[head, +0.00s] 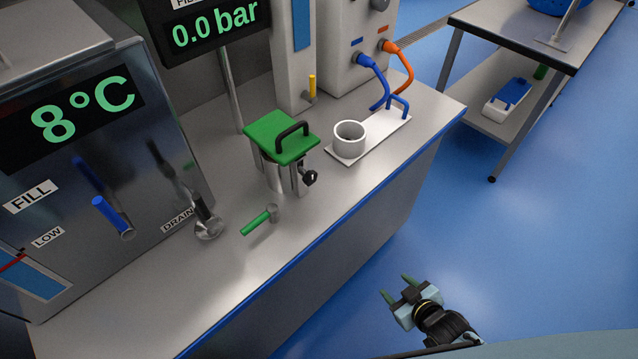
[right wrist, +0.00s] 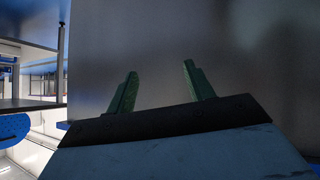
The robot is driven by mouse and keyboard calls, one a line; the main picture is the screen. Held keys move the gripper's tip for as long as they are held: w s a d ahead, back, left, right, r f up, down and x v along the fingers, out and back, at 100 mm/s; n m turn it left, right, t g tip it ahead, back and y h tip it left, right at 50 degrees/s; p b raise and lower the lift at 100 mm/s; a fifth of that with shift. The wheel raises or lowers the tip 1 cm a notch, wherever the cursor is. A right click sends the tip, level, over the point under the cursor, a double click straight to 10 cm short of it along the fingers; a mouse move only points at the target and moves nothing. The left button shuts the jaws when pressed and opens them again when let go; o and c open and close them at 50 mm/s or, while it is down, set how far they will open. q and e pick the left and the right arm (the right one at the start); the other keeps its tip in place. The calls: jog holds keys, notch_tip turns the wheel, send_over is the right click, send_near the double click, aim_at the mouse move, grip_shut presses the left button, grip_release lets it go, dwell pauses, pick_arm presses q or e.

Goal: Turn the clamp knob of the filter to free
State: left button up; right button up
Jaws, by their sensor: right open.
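The filter is a metal housing (head: 270,174) with a green lid (head: 280,136) and a black handle on top, standing on the bench. Its black clamp knob (head: 310,178) sits on the right side of the housing, facing the bench's front. My right gripper (head: 398,288) is open and empty, low in front of the bench, apart from the filter and knob. In the right wrist view its two green fingers (right wrist: 158,85) stand apart with nothing between them, facing a plain grey surface. My left gripper is not in view.
A green-handled lever (head: 259,220) lies low before the filter. A white cup (head: 348,135) and blue and orange hoses (head: 399,68) are right of it. A steel tank (head: 100,150) with a blue lever stands left. A side table (head: 520,45) is at upper right. Blue floor is clear.

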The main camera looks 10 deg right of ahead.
jog(key=w+a+r+n+t+y, duration=0.1)
jog(key=w+a+r+t+y, duration=0.15)
jog(key=r, duration=0.35)
jog(key=w+a+r+n+t+y, duration=0.1)
jog(key=w+a+r, duration=0.15)
jog(key=r, duration=0.35)
jog(key=n+t+y+b, duration=0.1)
jog(key=n+y, duration=0.2)
jog(key=y, duration=0.2)
send_near(313, 180)
jog(key=shift+h, duration=0.25)
jog(key=b+x, duration=0.1)
jog(key=x, duration=0.7)
jog(key=shift+w+a+b, duration=0.1)
jog(key=shift+a+b, duration=0.15)
jog(key=shift+b, duration=0.05)
jog(key=shift+w+a, duration=0.25)
jog(key=shift+w, duration=0.1)
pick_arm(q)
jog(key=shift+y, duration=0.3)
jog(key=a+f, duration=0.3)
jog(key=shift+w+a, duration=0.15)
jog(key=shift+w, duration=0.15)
